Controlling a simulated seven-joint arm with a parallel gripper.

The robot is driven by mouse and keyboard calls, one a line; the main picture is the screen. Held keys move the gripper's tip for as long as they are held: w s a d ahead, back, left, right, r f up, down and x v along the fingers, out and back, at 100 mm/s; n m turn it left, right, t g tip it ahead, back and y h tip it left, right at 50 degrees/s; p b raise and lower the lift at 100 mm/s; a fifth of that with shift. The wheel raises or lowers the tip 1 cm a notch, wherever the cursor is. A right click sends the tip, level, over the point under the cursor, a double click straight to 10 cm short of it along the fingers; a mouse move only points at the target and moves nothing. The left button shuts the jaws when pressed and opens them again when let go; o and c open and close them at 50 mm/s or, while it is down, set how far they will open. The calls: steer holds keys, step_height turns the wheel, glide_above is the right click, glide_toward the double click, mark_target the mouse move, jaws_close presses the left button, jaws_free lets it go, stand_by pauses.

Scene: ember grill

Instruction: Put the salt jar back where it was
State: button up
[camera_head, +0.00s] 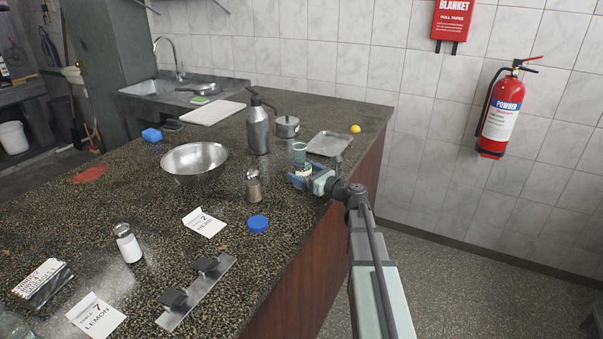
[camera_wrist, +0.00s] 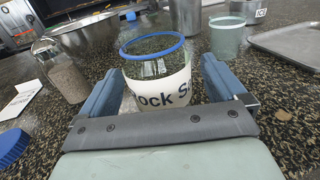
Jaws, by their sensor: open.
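An open glass jar with a blue rim and a white label, partly reading "ock S" (camera_wrist: 158,90), stands between the fingers of my gripper (camera_wrist: 162,76) in the wrist view. The gripper is open, with a finger on either side of the jar. The rest of the label is out of sight. In the head view my gripper (camera_head: 304,178) is at the counter's right edge, and the jar is partly hidden by it. A blue round lid (camera_head: 258,223) lies on the counter; it also shows in the wrist view (camera_wrist: 12,146).
A translucent cup (camera_wrist: 227,38) stands just behind the jar, near a metal tray (camera_head: 329,143). A steel bottle (camera_head: 258,132), a brown-filled shaker (camera_head: 253,189) and a bowl (camera_head: 186,163) stand to the left. A white-filled shaker (camera_head: 128,246) and cards (camera_head: 204,222) are nearer the front.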

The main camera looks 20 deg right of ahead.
steer(key=v, duration=1)
steer(key=shift+s+d, duration=0.1)
steer(key=shift+s, duration=0.15)
